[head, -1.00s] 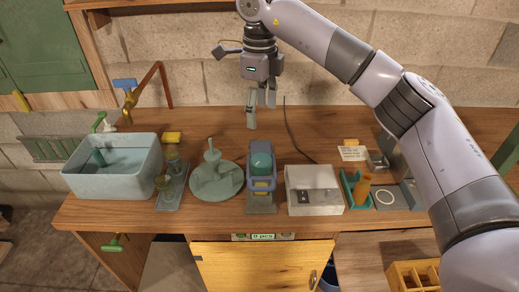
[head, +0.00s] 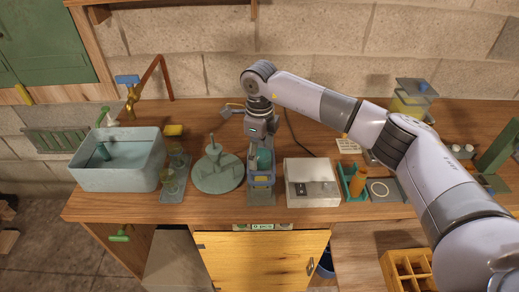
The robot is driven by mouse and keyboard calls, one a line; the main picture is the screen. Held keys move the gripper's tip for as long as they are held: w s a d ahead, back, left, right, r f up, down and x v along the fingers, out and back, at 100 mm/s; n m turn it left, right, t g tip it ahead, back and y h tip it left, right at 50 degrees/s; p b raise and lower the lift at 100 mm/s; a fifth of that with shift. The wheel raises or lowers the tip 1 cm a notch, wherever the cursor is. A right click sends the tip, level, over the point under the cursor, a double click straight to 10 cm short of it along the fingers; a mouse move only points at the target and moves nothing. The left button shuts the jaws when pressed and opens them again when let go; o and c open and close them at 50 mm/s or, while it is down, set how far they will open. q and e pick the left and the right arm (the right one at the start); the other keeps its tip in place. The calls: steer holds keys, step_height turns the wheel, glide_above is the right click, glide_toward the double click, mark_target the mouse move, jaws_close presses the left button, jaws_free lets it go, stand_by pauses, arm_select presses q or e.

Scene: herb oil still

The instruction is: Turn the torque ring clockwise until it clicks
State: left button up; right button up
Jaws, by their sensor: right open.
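A small stand (head: 261,198) with a blue-grey frame and a rounded teal part (head: 264,160) is at the middle of the bench. The torque ring is not clearly distinguishable; it may be part of this stand. My right gripper (head: 259,150) points down right over the stand, its fingers open around or just beside the teal part. The gripper hides the top of the stand, and I cannot tell whether the fingers touch it. My left gripper is not in view.
A round grey-green plate with an upright post (head: 216,176) is close on the left, with a basin (head: 115,178) farther left. A dark cable lies behind.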

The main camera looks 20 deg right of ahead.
steer(key=shift+c, duration=0.2)
steer(key=c, duration=1.1)
steer(key=m+b, duration=0.2)
steer(key=b, duration=0.1)
steer(key=shift+w+f, duration=0.1)
steer(key=shift+f, duration=0.15)
steer(key=shift+r+m+b, duration=0.2)
steer(key=shift+m+b, duration=0.1)
steer(key=shift+m, duration=0.3)
steer(key=shift+r, duration=0.1)
steer(key=o, duration=1.1)
steer(key=shift+o, duration=0.2)
